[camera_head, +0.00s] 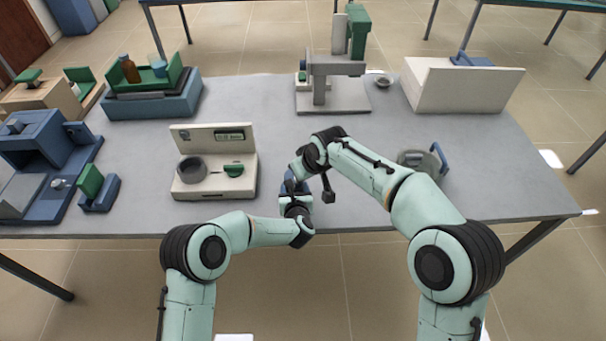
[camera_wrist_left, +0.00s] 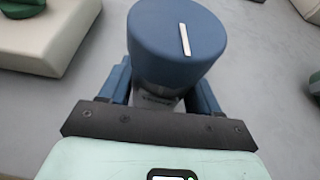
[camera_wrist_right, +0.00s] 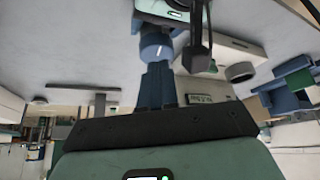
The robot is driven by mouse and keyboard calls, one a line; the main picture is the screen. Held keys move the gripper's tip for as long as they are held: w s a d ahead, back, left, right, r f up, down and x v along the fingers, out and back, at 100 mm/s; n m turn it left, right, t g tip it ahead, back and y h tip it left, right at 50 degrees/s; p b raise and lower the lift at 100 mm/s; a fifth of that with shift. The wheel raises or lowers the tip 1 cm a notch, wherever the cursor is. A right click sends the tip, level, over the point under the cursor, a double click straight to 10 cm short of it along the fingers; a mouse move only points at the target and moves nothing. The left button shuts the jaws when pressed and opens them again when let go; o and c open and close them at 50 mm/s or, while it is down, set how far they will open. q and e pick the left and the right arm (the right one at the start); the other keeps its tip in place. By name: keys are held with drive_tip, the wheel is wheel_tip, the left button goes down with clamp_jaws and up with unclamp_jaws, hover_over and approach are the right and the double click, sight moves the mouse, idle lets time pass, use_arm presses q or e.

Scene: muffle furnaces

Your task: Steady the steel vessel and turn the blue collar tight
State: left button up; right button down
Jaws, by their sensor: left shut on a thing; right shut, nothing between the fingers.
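The steel vessel (camera_wrist_left: 158,92) shows as a narrow grey strip in the left wrist view, under the wide blue collar (camera_wrist_left: 176,42). The collar has a white line across its top. My left gripper (camera_wrist_left: 163,82) is shut on the vessel, a finger on each side below the collar. In the head view, the arms largely hide vessel and collar. My right gripper (camera_wrist_right: 158,72) is shut and empty. In the right wrist view, its fingertips point at the collar (camera_wrist_right: 155,45), which appears just beyond them. I cannot tell whether they touch it.
A cream instrument (camera_head: 215,185) with a dark round cup and green knob stands left of the grippers. A grey press stand (camera_head: 330,95) is behind them. A round pan with a blue handle (camera_head: 440,158) lies right, beyond my right arm. The table's centre is clear.

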drive_tip(key=shift+w, duration=0.1)
wheel_tip(320, 180, down, 6)
drive_tip(key=shift+w+d, duration=0.45)
idle(0.3)
drive_tip(key=shift+w+a, duration=0.1)
drive_tip(key=shift+w, duration=0.05)
idle(0.5)
drive_tip(key=shift+s+a, duration=0.25)
drive_tip(key=shift+a, duration=0.2)
idle(0.5)
drive_tip(key=shift+s, duration=0.1)
approach(300, 187)
drive_tip(key=shift+a+r, duration=0.6)
drive_tip(key=shift+r, duration=0.2)
drive_tip(key=shift+w, duration=0.4)
